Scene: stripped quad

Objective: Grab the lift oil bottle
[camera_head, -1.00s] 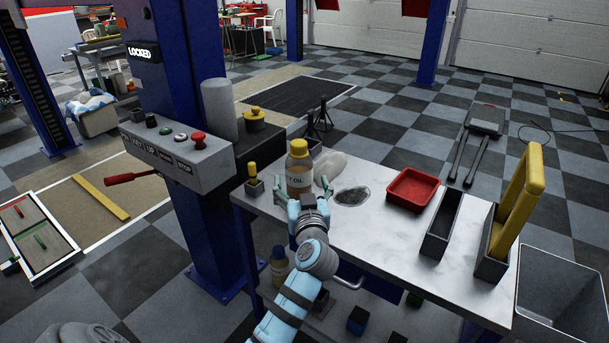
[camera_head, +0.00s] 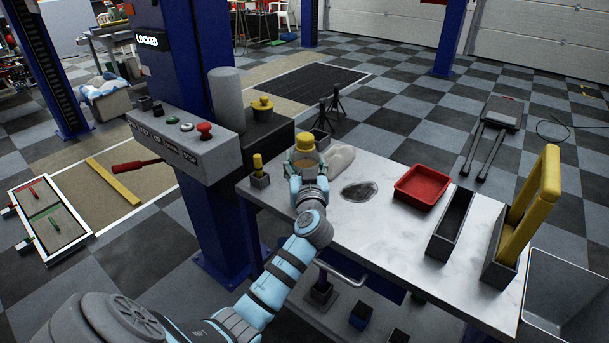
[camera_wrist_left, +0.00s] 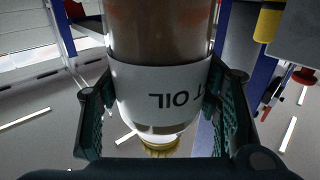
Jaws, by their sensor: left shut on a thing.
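The lift oil bottle (camera_head: 304,140) has a yellow cap and stands upright at the left part of the white workbench (camera_head: 390,235). My left gripper (camera_head: 308,171) is shut on it, with its fingers on both sides of the body. The gripper hides the bottle's lower part, so I cannot tell whether its base touches the bench. In the left wrist view the bottle (camera_wrist_left: 160,60) fills the middle between the two finger pads (camera_wrist_left: 160,108). Its white label reads "T OIL" upside down, with the yellow cap toward the bottom. My right gripper is out of view.
A small holder with a yellow-topped item (camera_head: 259,172) stands close left of the bottle. A dark patch (camera_head: 360,190), red tray (camera_head: 422,186), narrow black bin (camera_head: 450,225) and yellow-handled holder (camera_head: 500,260) lie to the right. The blue lift post (camera_head: 200,60) and control box (camera_head: 185,140) rise at left.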

